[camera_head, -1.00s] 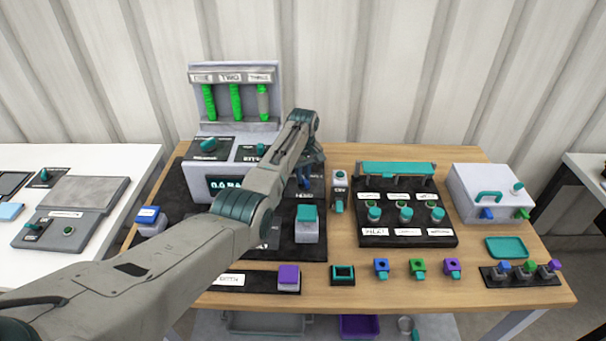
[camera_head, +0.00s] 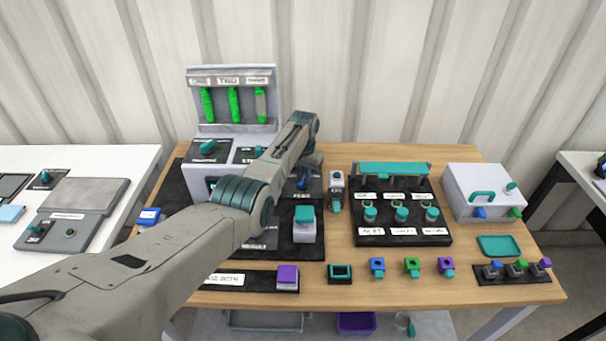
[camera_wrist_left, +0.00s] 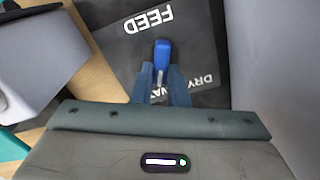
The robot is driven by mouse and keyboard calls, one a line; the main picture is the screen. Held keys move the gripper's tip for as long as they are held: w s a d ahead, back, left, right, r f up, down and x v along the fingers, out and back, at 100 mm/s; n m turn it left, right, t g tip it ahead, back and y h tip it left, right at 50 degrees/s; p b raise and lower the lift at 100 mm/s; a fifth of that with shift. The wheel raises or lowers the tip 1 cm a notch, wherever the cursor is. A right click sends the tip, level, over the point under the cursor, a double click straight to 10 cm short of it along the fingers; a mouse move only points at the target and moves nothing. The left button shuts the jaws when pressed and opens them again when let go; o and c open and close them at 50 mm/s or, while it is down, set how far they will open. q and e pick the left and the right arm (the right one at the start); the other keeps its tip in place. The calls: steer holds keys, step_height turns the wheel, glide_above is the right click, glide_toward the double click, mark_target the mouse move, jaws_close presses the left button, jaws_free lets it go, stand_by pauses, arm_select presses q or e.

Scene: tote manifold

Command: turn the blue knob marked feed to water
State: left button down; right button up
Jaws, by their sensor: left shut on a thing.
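The blue knob (camera_wrist_left: 163,50) shows in the left wrist view on a dark plate (camera_wrist_left: 115,42) lettered FEED, which reads upside down there. A pale pointer strip on it points toward the lower edge of that view. The word DRY is to the right, and a partly covered word starting WA is beside the fingers. My left gripper (camera_wrist_left: 164,80) is shut on the knob, one finger on each side. In the head view my left gripper (camera_head: 302,180) reaches down over the plate, and its wrist and fingers largely hide the knob. My right gripper is out of view.
A grey unit with green tubes (camera_head: 235,104) stands behind and left of the arm. A small grey switch box (camera_head: 337,191) stands close on the right. A black panel with teal knobs (camera_head: 402,238) and a white box (camera_head: 482,190) are farther right. The front table strip has some free room.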

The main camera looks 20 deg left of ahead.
arm_select(q)
steer(key=shift+d+r+m, duration=0.1)
steer(key=shift+m, duration=1)
steer(key=c, duration=1.4)
jaws_free()
steer(key=shift+c, duration=0.2)
steer(key=shift+r, duration=0.1)
steer(key=shift+r, duration=0.4)
step_height(320, 180, up, 10)
steer(key=shift+b, duration=0.35)
steer(key=shift+f, duration=0.1)
